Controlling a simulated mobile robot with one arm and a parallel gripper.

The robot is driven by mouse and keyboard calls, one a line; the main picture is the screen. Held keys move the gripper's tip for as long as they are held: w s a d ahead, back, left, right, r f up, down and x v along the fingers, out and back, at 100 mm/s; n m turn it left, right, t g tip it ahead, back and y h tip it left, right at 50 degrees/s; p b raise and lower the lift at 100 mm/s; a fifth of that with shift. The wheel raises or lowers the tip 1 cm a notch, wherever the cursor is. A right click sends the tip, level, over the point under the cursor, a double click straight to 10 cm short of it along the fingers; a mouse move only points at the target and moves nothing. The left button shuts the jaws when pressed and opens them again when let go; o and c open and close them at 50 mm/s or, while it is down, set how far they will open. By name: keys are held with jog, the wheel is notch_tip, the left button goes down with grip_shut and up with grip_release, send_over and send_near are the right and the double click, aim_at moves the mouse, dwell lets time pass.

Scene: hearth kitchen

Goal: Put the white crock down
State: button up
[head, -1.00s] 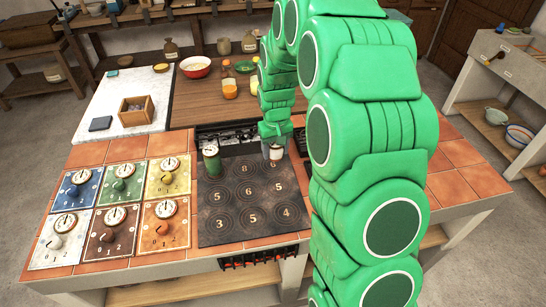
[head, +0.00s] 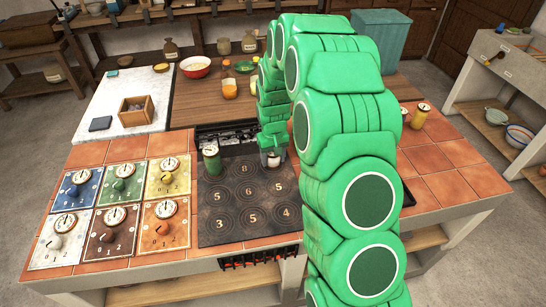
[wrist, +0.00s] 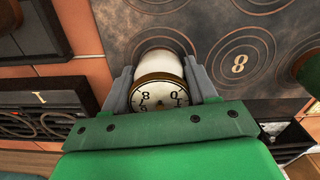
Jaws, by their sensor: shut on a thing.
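The white crock (wrist: 160,66), with a round numbered dial on its top, is between the two grey fingers of my gripper (wrist: 160,84). The fingers are shut on it from both sides. In the head view the white crock (head: 273,161) shows small and upright below my gripper (head: 272,152), at the far right part of the dark hob plate (head: 240,229). In the wrist view a ring of the plate shows around its far side. I cannot tell whether its base touches the plate. My arm hides the area to the right.
A green canister (head: 211,160) stands on the plate's far left corner. Several numbered rings on the plate are bare. Coloured dial tiles (head: 116,225) lie to the left. A teal bin (head: 382,42) is behind.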

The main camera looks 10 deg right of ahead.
jog(key=shift+f, duration=0.1)
jog(key=o, duration=1.3)
jog(key=shift+c, duration=0.2)
notch_tip(320, 180, up, 12)
jog(key=shift+f, duration=0.1)
jog(key=shift+s+r, duration=0.1)
jog(key=shift+r, duration=0.25)
jog(key=s+r, duration=0.4)
jog(key=s, duration=1)
jog(key=s+r+m+g, duration=0.1)
jog(key=s+r, duration=0.3)
jog(key=s, duration=1)
jog(key=s+d+r, duration=0.1)
jog(key=s+r, duration=0.3)
jog(key=s, duration=1)
jog(key=shift+s+r+m+g, duration=0.3)
jog(key=shift+s+m+g, duration=0.05)
jog(key=shift+m+g, duration=0.05)
